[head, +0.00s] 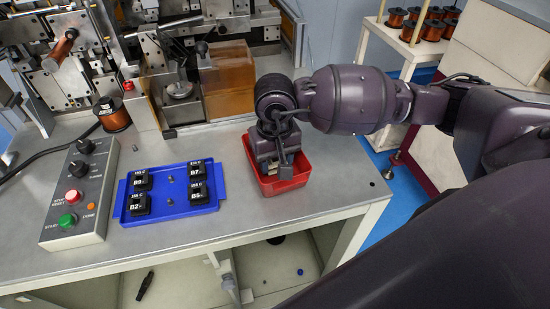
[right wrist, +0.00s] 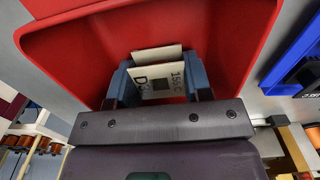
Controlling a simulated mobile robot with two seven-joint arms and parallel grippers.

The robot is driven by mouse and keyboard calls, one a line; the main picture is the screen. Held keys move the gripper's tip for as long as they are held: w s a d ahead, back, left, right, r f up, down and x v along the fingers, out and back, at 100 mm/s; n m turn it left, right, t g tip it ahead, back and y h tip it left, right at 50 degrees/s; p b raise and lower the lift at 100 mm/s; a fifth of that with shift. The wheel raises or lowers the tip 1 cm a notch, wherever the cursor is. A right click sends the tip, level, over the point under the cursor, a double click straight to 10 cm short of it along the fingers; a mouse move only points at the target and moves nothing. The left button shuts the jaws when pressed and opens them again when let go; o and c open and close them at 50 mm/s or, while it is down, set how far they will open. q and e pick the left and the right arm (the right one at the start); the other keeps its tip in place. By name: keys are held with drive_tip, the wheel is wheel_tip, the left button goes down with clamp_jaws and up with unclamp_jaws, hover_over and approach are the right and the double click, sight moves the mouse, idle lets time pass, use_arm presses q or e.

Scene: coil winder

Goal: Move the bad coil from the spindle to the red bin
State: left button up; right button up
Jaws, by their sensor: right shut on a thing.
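My right gripper (head: 278,168) points down into the red bin (head: 296,183) at the front right of the bench. In the right wrist view, its two blue-grey fingers (right wrist: 158,78) are shut on a pale coil (right wrist: 160,88) with dark print, including "155 C" and a "D". The held coil is inside the bin's outline (right wrist: 225,35); whether it touches the floor I cannot tell. In the head view the gripper hides most of it. A round metal piece (head: 178,90) on the winder may be the spindle; no coil shows on it. My left gripper is not in view.
A blue tray (head: 168,212) with several black labelled coils lies left of the bin. A grey control box (head: 80,195) with red and green buttons is further left. An amber block (head: 229,85) stands behind. The bench's front edge is close to the bin.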

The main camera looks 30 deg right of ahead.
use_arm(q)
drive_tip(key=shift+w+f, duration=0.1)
use_arm(e)
drive_tip(key=shift+f, duration=0.1)
drive_tip(key=o, duration=0.9)
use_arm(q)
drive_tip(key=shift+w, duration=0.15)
use_arm(e)
drive_tip(key=shift+r, duration=0.55)
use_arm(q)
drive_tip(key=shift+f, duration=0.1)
use_arm(e)
drive_tip(key=shift+r, duration=5.65)
